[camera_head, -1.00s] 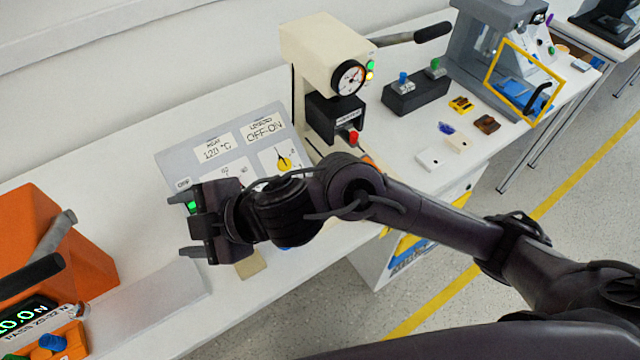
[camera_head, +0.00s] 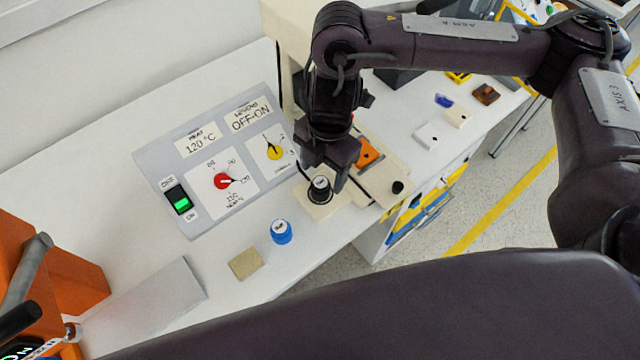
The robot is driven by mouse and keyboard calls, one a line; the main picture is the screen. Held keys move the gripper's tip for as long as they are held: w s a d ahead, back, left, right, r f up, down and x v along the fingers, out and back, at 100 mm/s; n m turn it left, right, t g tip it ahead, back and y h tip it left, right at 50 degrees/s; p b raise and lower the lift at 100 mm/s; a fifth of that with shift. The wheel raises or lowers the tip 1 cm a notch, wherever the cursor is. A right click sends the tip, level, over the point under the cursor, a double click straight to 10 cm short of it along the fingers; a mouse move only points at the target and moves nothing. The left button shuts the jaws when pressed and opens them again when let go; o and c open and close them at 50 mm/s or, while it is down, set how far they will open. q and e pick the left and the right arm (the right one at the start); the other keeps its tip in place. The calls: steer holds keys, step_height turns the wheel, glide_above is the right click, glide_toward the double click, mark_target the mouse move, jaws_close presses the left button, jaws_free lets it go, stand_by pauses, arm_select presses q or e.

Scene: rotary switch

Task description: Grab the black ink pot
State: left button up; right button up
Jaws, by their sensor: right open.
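The black ink pot (camera_head: 319,195) has a pale labelled top and stands upright on a cream block on the white table, right of the control panel. My right gripper (camera_head: 322,180) points down over it from above. It is open, with one finger on each side of the pot's top; I cannot tell whether either finger touches it. A blue ink pot (camera_head: 281,233) with a pale labelled top stands on the table to the left and nearer. My left gripper is not in view.
The grey panel (camera_head: 160,158) has a red knob (camera_head: 222,181), a yellow knob (camera_head: 274,152) and a green-lit switch (camera_head: 181,202). A tan square (camera_head: 246,263) lies near the blue pot. An orange machine (camera_head: 75,270) stands at left. An orange piece (camera_head: 367,153) lies right of the gripper.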

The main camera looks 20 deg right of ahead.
mark_target(321, 182)
steer(key=f, duration=0.5)
steer(key=shift+a+p, duration=0.2)
steer(key=shift+p, duration=0.15)
steer(key=shift+c, duration=0.4)
steer(key=c, duration=1)
